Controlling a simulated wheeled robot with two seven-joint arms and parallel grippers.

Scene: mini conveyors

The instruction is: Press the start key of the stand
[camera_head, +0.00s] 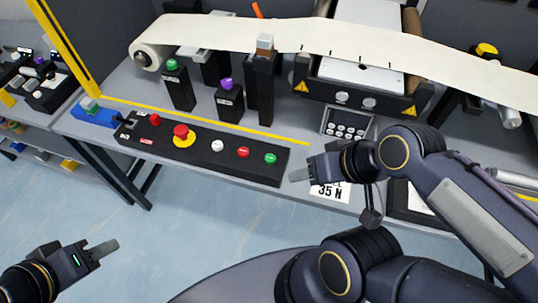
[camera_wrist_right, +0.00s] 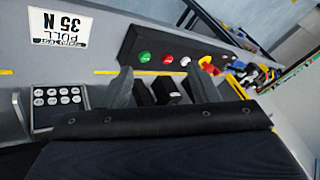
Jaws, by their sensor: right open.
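The stand's long black key panel (camera_head: 205,158) lies along the front of the bench, with a green key (camera_head: 271,158) at its right end. Beside it are a red key (camera_head: 243,152), a white key (camera_head: 217,145) and a red mushroom button (camera_head: 181,133) on yellow. No start label is legible. My right gripper (camera_head: 303,171) is just right of the panel, apart from the green key. In the right wrist view its fingers (camera_wrist_right: 160,88) are open and empty, and the green key (camera_wrist_right: 144,57) shows beyond them.
Posts with a green top (camera_head: 172,65) and a purple top (camera_head: 226,83) stand behind the panel, beside a taller black post (camera_head: 262,88). A keypad (camera_head: 346,123) and a "35 N" sign (camera_head: 330,191) are near my right gripper. A paper web (camera_head: 230,30) spans the back.

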